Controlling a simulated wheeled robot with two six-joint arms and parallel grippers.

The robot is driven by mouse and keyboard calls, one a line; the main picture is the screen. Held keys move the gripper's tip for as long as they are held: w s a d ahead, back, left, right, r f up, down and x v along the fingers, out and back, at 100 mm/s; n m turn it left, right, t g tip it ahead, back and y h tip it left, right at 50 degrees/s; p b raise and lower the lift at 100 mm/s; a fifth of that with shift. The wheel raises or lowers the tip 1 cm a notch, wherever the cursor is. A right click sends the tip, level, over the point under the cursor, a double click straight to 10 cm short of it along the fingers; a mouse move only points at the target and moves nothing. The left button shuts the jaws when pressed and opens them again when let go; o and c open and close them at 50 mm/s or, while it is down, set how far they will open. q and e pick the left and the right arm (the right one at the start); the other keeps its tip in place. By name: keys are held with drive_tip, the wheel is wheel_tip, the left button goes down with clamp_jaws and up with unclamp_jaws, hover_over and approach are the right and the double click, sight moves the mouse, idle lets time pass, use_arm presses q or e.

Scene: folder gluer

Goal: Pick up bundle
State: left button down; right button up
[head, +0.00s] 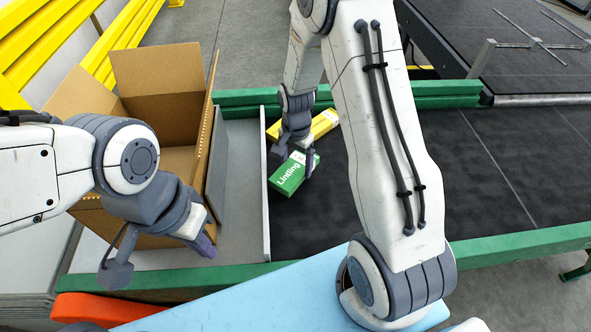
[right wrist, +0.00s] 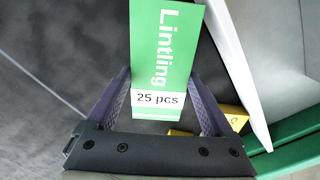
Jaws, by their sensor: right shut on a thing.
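In the right wrist view the green bundle (right wrist: 165,50) also shows a "25 pcs" label. My right gripper (head: 296,163) is shut on it, with one finger on each side. I cannot tell whether the bundle touches the belt. A yellow bundle (head: 325,122) lies just behind, partly hidden by my right gripper. My left gripper (head: 204,244) hangs in front of the cardboard box, apart from the bundles; its jaw opening cannot be made out.
An open cardboard box (head: 160,66) stands left of the belt (head: 450,165), flaps up. A thin grey plate (head: 265,190) borders the belt's left end. Green rails (head: 235,97) run along the back and front. The belt's right part is clear.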

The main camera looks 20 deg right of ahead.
sight(296, 166)
wheel_tip(296, 166, up, 4)
drive_tip(key=shift+r+b, duration=0.1)
drive_tip(key=shift+b, duration=0.3)
drive_tip(key=s+d+b, duration=0.2)
drive_tip(key=d, duration=0.7)
drive_tip(key=s+d+b, duration=0.2)
drive_tip(key=s+d, duration=0.1)
drive_tip(key=d, duration=0.7)
drive_tip(key=shift+s, duration=0.25)
